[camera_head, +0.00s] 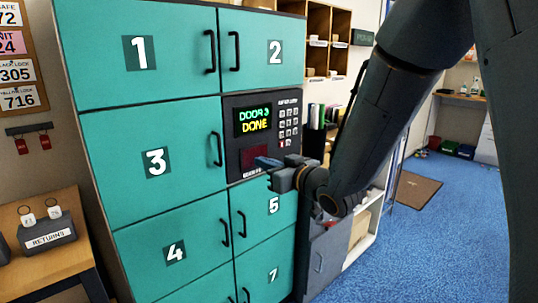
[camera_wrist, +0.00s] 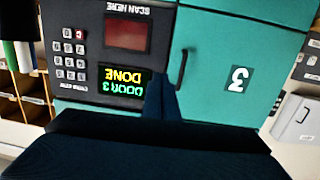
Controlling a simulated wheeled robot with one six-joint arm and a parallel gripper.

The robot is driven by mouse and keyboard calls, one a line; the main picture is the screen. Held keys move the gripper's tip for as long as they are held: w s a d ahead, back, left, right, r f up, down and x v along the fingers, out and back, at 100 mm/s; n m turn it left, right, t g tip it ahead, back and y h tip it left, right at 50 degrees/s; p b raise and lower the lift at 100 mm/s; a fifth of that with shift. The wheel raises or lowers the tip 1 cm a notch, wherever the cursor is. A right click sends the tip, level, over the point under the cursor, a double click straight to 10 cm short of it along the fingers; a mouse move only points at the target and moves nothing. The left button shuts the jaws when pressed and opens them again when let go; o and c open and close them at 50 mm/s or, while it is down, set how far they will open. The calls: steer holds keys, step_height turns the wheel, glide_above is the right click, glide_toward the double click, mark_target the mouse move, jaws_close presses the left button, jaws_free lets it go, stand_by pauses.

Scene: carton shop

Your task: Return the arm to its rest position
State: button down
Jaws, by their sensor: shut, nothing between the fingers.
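My gripper (camera_head: 268,163) is at the end of my dark arm, in front of the teal locker cabinet (camera_head: 180,95). The wrist view is upside down and shows the closed fingers (camera_wrist: 160,95) in front of the panel and door 3 (camera_wrist: 225,75). The panel's screen (camera_head: 253,119) reads "DOOR 3 DONE". Whether the fingers touch the panel cannot be told.
All the locker doors in view look shut. A box marked "RETURNS" (camera_head: 47,232) with tags stands on a wooden table (camera_head: 45,268) at the left. Wooden pigeonholes (camera_head: 325,35) and a shelf stand behind the cabinet. The blue carpet (camera_head: 415,240) at the right is open floor.

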steer(key=s+d+f+m+g+h, duration=0.1)
steer(key=s+d+f+m+h, duration=0.1)
steer(key=d+f+h, duration=0.3)
steer(key=s+d+f+m+g+h, duration=0.1)
steer(key=s+d+f+g, duration=0.15)
steer(key=d, duration=0.45)
steer(key=s+d+f+m+g+h, duration=0.1)
steer(key=s+d+f+m+h, duration=0.15)
steer(key=d+f, duration=0.3)
steer(key=s+d+f+m+g+h, duration=0.1)
steer(key=s+d+f+g, duration=0.1)
steer(key=s, duration=0.8)
steer(key=s+d+f+m+g+h, duration=0.1)
steer(key=s+d+g, duration=0.3)
steer(key=s, duration=0.6)
steer(key=shift+d+f+m+g, duration=0.35)
steer(key=shift+d+g, duration=0.05)
steer(key=shift+g, duration=0.35)
steer(key=shift+h, duration=0.25)
